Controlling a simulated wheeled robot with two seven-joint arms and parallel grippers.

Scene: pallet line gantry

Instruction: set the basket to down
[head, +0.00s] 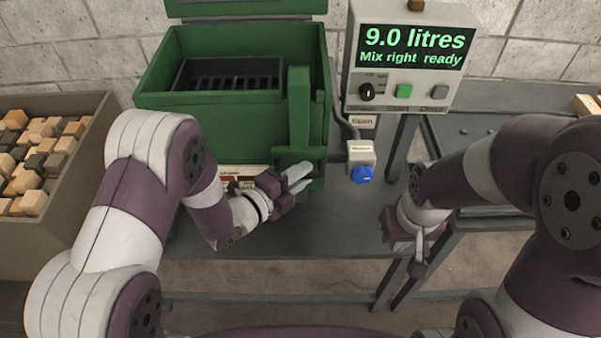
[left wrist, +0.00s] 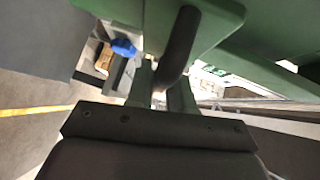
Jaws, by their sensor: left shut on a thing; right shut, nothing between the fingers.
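The green tank (head: 156,128) stands on the bench, with a dark slatted basket (head: 228,73) inside its open top. A green upright guide (head: 299,110) runs down the tank's front right. My left gripper (head: 299,178) is at the foot of this guide. In the left wrist view, a dark bent handle (left wrist: 181,42) comes down between the left fingers, and the gripper is shut on it. The handle is hidden by the gripper in the head view. My right gripper (head: 418,265) is shut and empty, pointing down in front of the bench, clear of the tank.
A control box (head: 400,92) right of the tank reads "9.0 litres, Mix right ready". A blue knob (head: 361,175) sits close to the right of my left gripper. A bin (head: 50,220) of wooden blocks stands at left. The bench top (head: 345,235) is clear in front.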

